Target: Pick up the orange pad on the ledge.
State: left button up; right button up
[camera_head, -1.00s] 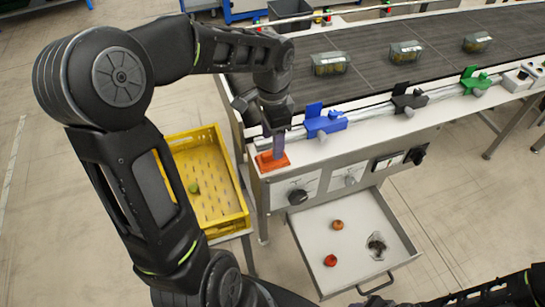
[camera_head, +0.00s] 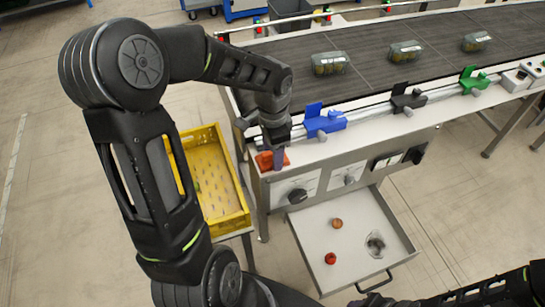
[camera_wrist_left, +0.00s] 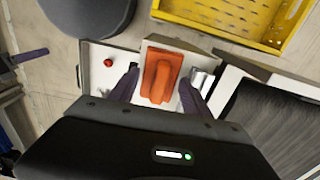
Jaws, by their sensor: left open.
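The orange pad (camera_head: 265,161) lies on the white ledge (camera_head: 308,153) at the near left corner of the conveyor frame. In the left wrist view the pad (camera_wrist_left: 161,76) has a raised grip along its middle. My left gripper (camera_head: 278,158) is low over the pad and hides part of it in the head view. In the left wrist view the gripper (camera_wrist_left: 158,86) is open, with one finger on each side of the pad and gaps between. Only part of my right arm shows, at the bottom right of the head view; its gripper is out of view.
Blue (camera_head: 325,121), black (camera_head: 407,100) and green (camera_head: 473,80) clamps sit on the rail right of the pad. A yellow crate (camera_head: 243,214) stands left. An open drawer (camera_head: 330,276) sticks out below. Clear containers ride on the dark belt (camera_head: 375,50).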

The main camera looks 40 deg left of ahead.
pick_arm(q)
jog(key=shift+c, duration=0.6)
jog(key=c, duration=1)
jog(key=shift+r, duration=0.1)
notch_tip(320, 180, up, 10)
jog(key=shift+f+b, duration=0.1)
jog(key=shift+b, duration=0.45)
